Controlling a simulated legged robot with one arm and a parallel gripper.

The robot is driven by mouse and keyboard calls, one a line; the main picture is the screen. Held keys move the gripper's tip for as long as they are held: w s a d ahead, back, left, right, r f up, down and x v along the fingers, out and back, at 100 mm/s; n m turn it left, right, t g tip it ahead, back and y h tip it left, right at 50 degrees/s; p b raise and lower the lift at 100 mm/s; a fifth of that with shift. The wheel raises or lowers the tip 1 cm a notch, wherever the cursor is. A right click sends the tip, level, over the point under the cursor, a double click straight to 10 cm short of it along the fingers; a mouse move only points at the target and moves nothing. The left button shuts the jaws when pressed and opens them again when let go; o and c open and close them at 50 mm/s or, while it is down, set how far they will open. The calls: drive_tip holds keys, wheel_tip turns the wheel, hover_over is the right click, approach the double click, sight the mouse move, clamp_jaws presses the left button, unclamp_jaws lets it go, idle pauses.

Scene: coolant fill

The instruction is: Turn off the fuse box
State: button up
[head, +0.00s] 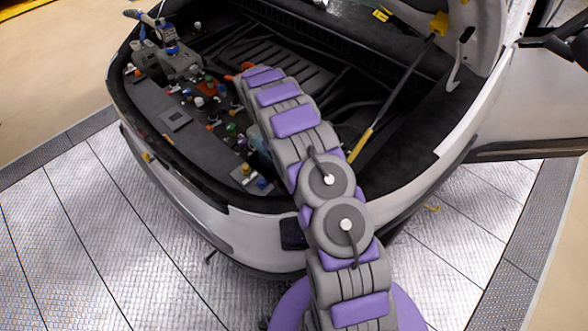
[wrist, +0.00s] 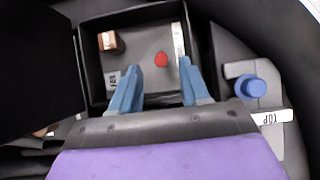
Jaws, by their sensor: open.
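The red button shows between and just beyond the fingertips, with nothing held. I cannot tell whether the fingers touch anything. In the head view, my arm hides the box and the gripper.
A dark panel (wrist: 38,60), perhaps the box's lid, stands left of the box. A blue cap (wrist: 250,86) and a white label (wrist: 268,117) are to the right. In the head view, a yellow-ended prop rod (head: 402,78) crosses the open bay of the car (head: 190,215).

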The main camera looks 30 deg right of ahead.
drive_tip(key=p+v, duration=0.7)
drive_tip(key=v, duration=0.5)
drive_tip(key=shift+w, duration=0.15)
drive_tip(key=shift+r+p, duration=0.15)
drive_tip(key=shift+p, duration=0.15)
